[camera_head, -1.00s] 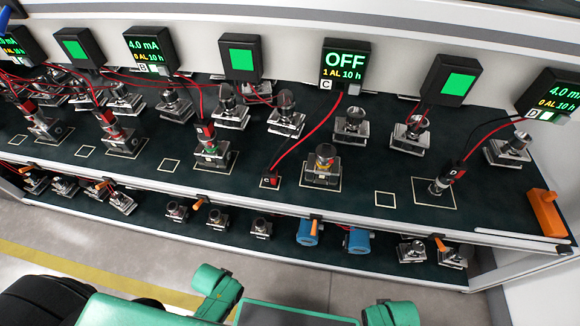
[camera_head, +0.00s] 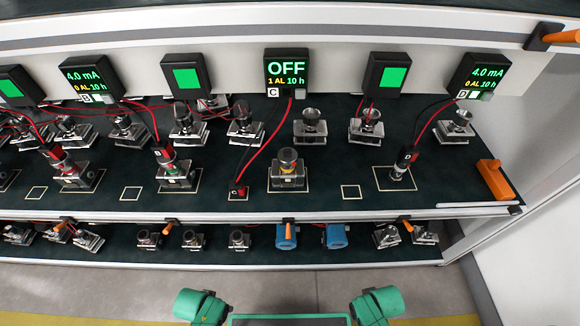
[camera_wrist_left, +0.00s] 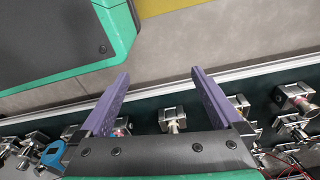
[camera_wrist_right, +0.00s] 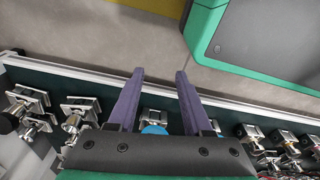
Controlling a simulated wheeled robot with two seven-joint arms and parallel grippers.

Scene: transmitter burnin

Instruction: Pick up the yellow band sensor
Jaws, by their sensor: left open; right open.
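The yellow band sensor (camera_head: 288,158) stands upright on the bench's upper deck, inside a pale square outline in front of the display marked C, which reads OFF. It has a dark cap, a yellow band partly visible and a metal base block. Its lead's red plug (camera_head: 238,190) lies to its left, apart from it. My left gripper (camera_wrist_left: 160,73) is open and empty in the left wrist view. My right gripper (camera_wrist_right: 160,72) is open and empty in the right wrist view. Neither gripper's fingers show in the head view. I cannot pick out the yellow band in the wrist views.
A green band sensor (camera_head: 175,172) stands to the left, and a plugged sensor (camera_head: 398,173) to the right. Other sensors stand behind. Blue-bodied units (camera_head: 335,235) sit on the lower shelf. An orange block (camera_head: 495,180) is at the right end. The floor in front is clear.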

